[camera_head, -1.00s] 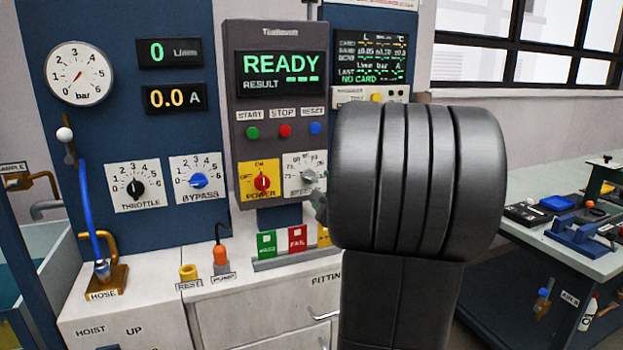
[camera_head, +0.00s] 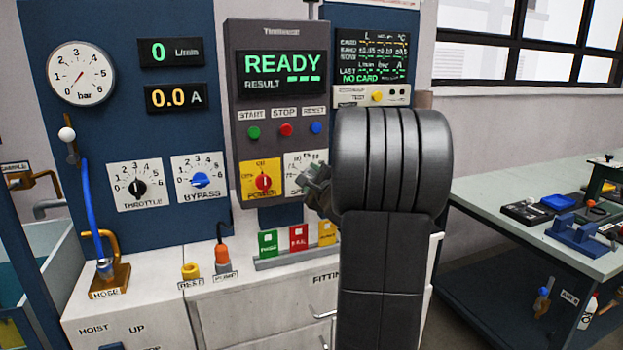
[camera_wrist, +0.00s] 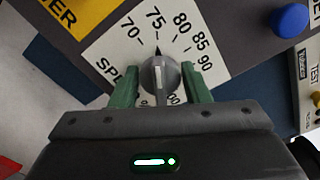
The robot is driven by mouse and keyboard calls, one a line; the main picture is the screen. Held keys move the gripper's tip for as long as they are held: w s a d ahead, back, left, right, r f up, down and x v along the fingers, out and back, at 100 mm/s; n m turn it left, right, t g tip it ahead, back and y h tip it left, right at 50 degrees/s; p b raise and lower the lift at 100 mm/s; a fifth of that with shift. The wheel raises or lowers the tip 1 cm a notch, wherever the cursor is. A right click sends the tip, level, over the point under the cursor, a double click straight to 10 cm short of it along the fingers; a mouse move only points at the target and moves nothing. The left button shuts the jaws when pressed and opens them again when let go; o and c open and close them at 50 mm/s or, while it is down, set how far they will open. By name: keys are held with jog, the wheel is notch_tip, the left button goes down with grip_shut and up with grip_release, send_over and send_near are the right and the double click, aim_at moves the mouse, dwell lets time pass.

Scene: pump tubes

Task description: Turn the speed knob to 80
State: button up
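The speed knob (camera_wrist: 158,76) is grey and round with a raised grip, on a white dial plate (camera_wrist: 110,45) with printed numbers. Its pointer is near the 75 mark; the 80 lies to the right of it in the wrist view. My gripper (camera_wrist: 160,84) has its two green fingers on either side of the knob, with what look like narrow gaps; contact is not clear. In the head view my gripper (camera_head: 318,190) covers most of the speed dial (camera_head: 300,162), and the knob is hidden there.
The red power switch (camera_head: 263,182) on its yellow plate is just left of the speed dial. Start, stop and blue reset (camera_head: 316,127) buttons sit above. Coloured cards (camera_head: 298,238) stand in a rack below. The display (camera_head: 282,68) reads READY.

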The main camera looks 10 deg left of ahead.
jog(key=c, duration=0.5)
jog(key=shift+m, duration=2.8)
jog(key=o, duration=1)
jog(key=shift+s+d, duration=0.1)
jog(key=shift+s, duration=0.05)
